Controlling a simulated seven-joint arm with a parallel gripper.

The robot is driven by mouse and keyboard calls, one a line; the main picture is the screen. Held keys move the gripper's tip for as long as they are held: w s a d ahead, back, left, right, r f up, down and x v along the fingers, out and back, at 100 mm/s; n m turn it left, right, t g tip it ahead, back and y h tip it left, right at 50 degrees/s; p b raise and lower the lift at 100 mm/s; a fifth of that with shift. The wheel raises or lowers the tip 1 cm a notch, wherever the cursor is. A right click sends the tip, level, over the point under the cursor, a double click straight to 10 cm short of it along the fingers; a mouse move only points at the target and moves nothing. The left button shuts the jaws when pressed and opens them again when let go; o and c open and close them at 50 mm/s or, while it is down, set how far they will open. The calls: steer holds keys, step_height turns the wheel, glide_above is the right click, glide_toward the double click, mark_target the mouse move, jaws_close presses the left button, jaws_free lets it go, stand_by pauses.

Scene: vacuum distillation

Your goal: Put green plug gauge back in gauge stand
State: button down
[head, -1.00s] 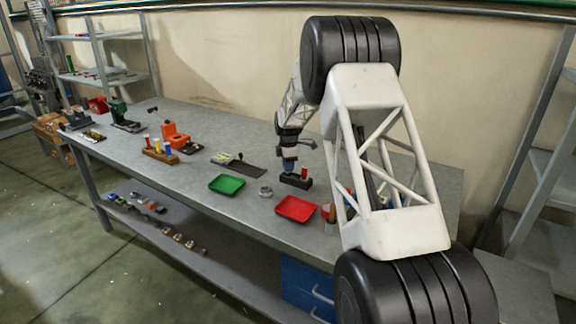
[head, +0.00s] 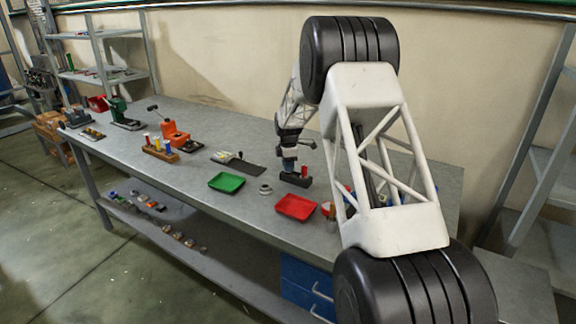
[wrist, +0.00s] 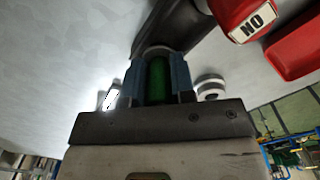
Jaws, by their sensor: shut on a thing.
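The green plug gauge (wrist: 158,80) is upright between the blue fingers of my gripper (wrist: 160,82) in the wrist view. My gripper is shut on it. The dark gauge stand (wrist: 188,28) lies just beyond the fingertips, and the gauge's far end lines up with one end of it. I cannot tell whether that end is inside the stand. In the head view my gripper (head: 289,164) is over the left part of the stand (head: 296,181). A red gauge (head: 304,171) stands in the right part; its marked red top (wrist: 245,18) shows in the wrist view.
A red tray (head: 296,208) is in front of the stand, and a grey ring (head: 265,189) and a green tray (head: 226,182) are to its left. A dark flat plate (head: 240,165) lies further left. Bare tabletop separates these things.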

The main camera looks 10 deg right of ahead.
steer(key=shift+f, duration=0.45)
stand_by(0.6)
stand_by(0.4)
steer(key=shift+c, duration=1.6)
jaws_free()
steer(key=shift+r, duration=0.2)
steer(key=shift+r, duration=3.25)
